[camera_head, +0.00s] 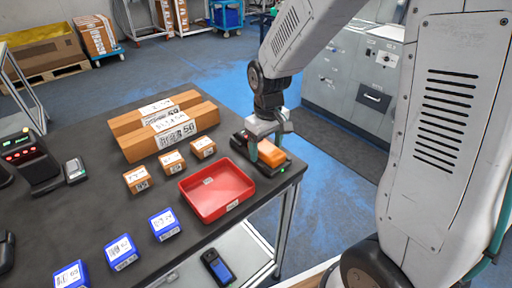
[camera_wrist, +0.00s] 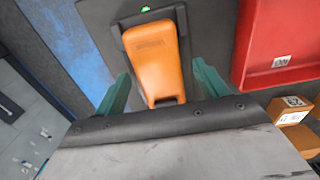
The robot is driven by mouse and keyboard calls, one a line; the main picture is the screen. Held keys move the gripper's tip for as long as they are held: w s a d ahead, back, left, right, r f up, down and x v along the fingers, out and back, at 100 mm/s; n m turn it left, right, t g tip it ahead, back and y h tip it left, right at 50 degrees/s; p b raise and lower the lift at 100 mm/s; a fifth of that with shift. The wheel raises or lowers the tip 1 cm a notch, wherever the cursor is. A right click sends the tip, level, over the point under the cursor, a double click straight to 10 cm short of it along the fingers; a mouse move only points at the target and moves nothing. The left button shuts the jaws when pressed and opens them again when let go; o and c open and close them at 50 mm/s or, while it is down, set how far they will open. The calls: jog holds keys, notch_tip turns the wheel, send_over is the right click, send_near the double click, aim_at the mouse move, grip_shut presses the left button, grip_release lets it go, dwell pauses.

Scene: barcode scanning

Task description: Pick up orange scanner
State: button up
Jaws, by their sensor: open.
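The orange scanner (camera_head: 270,153) rests in a black cradle (camera_head: 244,138) near the right edge of the dark table. My gripper (camera_head: 270,141) is low over it, hiding part of it in the head view. In the wrist view the orange scanner (camera_wrist: 156,62) lies ahead between the two green fingers of my open gripper (camera_wrist: 160,88), with a gap on both sides. A small green light (camera_wrist: 145,9) shows at the cradle's far end. I cannot tell how far the fingertips are above the scanner.
A red tray (camera_head: 217,190) stands beside the scanner, left of it. Small brown boxes (camera_head: 171,162), long brown boxes (camera_head: 170,134) and blue boxes (camera_head: 121,252) sit on the table. A dark device (camera_head: 32,160) stands at the far left. The table's right edge is close to the cradle.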

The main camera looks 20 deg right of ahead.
jog(key=shift+f, duration=0.1)
jog(key=shift+c, duration=0.3)
jog(key=c, duration=1.2)
jog(key=shift+o, duration=0.2)
